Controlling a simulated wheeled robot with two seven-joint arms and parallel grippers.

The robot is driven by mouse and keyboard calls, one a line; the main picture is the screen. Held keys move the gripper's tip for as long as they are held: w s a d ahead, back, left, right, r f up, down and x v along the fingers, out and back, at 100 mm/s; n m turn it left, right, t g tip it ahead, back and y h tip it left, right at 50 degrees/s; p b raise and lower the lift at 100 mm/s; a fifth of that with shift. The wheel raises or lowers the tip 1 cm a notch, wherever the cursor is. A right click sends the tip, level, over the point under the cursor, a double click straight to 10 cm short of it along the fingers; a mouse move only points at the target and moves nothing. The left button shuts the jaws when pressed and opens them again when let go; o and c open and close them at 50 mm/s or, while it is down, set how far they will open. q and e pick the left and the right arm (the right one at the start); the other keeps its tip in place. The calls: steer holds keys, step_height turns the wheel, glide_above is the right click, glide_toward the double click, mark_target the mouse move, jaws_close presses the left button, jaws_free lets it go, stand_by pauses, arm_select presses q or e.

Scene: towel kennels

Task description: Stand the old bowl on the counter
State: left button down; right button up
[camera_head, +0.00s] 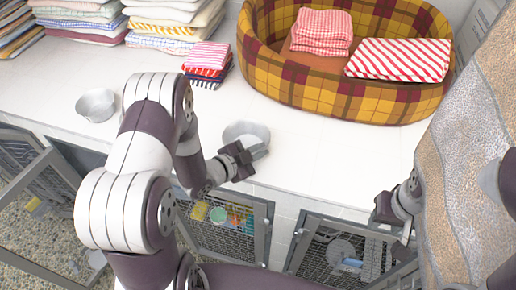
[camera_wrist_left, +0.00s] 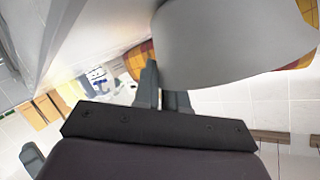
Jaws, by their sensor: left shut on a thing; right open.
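A grey metal bowl (camera_head: 246,131) is at my left gripper (camera_head: 250,157), over the front part of the white counter (camera_head: 300,160). My left gripper is shut on this bowl's rim. In the left wrist view the bowl (camera_wrist_left: 235,42) fills the upper right, beside the fingers (camera_wrist_left: 163,88). I cannot tell whether its base touches the counter. A second grey bowl (camera_head: 96,106) stands upright on the counter at the left. I cannot tell which bowl is the old one. My right gripper (camera_head: 385,210) is open near the counter's front edge at the right.
A plaid pet bed (camera_head: 350,104) with folded towels stands at the back right. Small folded cloths (camera_head: 208,64) and towel stacks (camera_head: 75,25) line the back. Open mesh kennel doors (camera_head: 225,225) stand below the front edge. The counter right of the held bowl is clear.

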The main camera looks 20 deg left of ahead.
arm_select(q)
steer(key=shift+w+d+f, duration=0.1)
steer(key=shift+w+f, duration=0.05)
steer(key=shift+w, duration=0.2)
steer(key=c, duration=1.2)
jaws_free()
steer(key=shift+s, duration=0.3)
